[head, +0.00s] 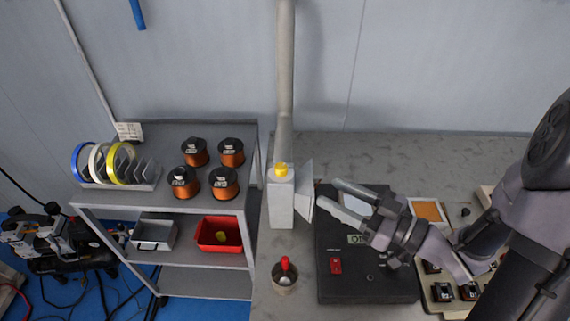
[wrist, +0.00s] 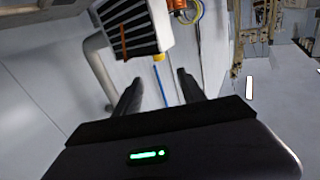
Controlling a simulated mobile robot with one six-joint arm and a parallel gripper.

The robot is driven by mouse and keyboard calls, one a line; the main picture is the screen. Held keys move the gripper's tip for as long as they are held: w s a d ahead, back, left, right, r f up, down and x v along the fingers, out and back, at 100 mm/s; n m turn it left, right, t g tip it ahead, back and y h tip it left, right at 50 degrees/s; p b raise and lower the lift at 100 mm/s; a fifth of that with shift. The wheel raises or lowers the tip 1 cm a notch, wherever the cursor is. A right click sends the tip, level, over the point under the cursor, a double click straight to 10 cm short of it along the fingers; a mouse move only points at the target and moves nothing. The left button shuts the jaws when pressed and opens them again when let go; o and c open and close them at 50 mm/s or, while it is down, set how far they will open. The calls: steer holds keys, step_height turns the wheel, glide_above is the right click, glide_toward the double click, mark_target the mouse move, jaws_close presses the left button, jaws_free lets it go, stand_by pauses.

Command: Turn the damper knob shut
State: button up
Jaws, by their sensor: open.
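The yellow damper knob (head: 281,169) sits on top of the grey extractor box (head: 281,205), at the foot of a vertical pipe. It also shows in the wrist view (wrist: 158,57), at the edge of the slatted hood and above the gap between my fingertips. My gripper (head: 328,194) is open and empty, to the right of the box and its flared hood, fingers pointing left. In the wrist view my two fingers (wrist: 159,78) are spread apart, with the knob beyond them. The knob's exact turn angle is too small to tell.
The grey pipe (head: 285,80) rises behind the knob. A black machine (head: 365,275) with a red switch lies under my arm. A cup with a red-handled tool (head: 285,278) stands in front of the box. A shelf cart (head: 150,200) with copper spools stands left.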

mark_target(286, 169)
steer(key=b+x, duration=0.4)
steer(key=x, duration=1)
steer(key=shift+w+a+f, duration=0.1)
steer(key=shift+w+a, duration=0.05)
steer(key=shift+a, duration=0.05)
steer(key=shift+c, duration=0.2)
jaws_close()
